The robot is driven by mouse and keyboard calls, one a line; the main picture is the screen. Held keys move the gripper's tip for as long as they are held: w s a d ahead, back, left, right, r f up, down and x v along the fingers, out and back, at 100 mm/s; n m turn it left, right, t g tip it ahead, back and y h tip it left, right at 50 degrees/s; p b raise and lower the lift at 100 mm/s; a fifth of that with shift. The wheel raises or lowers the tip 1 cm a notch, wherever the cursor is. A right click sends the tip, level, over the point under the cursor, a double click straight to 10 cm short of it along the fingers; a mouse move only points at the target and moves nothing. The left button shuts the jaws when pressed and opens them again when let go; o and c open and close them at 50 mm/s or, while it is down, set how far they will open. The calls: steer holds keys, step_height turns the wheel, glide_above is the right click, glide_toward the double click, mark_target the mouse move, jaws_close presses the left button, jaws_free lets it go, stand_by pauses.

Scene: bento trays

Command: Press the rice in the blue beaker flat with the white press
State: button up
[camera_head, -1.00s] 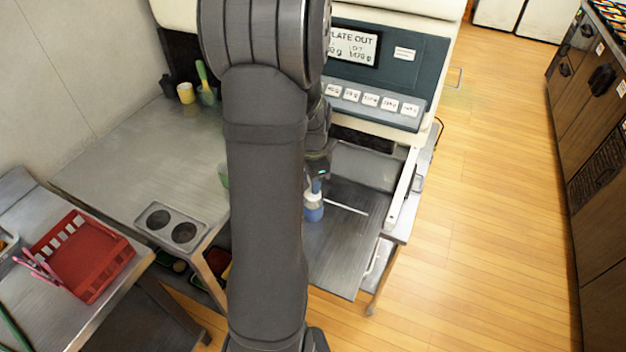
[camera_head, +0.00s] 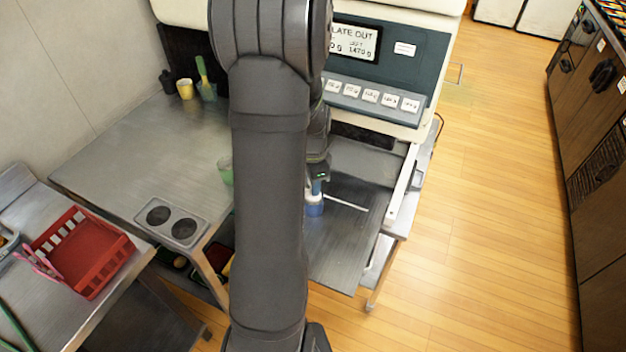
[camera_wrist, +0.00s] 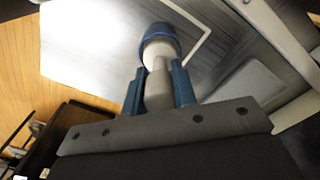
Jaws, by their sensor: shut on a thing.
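The blue beaker (camera_head: 314,209) stands on the metal shelf below the machine, just right of my arm in the head view. In the wrist view its blue rim (camera_wrist: 150,33) shows around the end of the white press. The white press (camera_wrist: 158,92) is between my gripper's blue fingers, its far end at or inside the beaker's mouth. My gripper (camera_wrist: 157,80) is shut on the press; in the head view the gripper (camera_head: 317,186) is right above the beaker. The rice is hidden, so I cannot see whether the press touches it.
The machine with a display (camera_head: 352,42) rises behind the metal shelf (camera_head: 345,240). A green cup (camera_head: 226,170) stands on the left counter, partly behind my arm. A two-hole holder (camera_head: 172,225) and a red basket (camera_head: 88,262) are at left. The shelf is bare right of the beaker.

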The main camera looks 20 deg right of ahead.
steer(key=shift+f, duration=1.4)
stand_by(0.7)
stand_by(2.5)
steer(key=shift+r, duration=3.8)
steer(key=shift+r, duration=2)
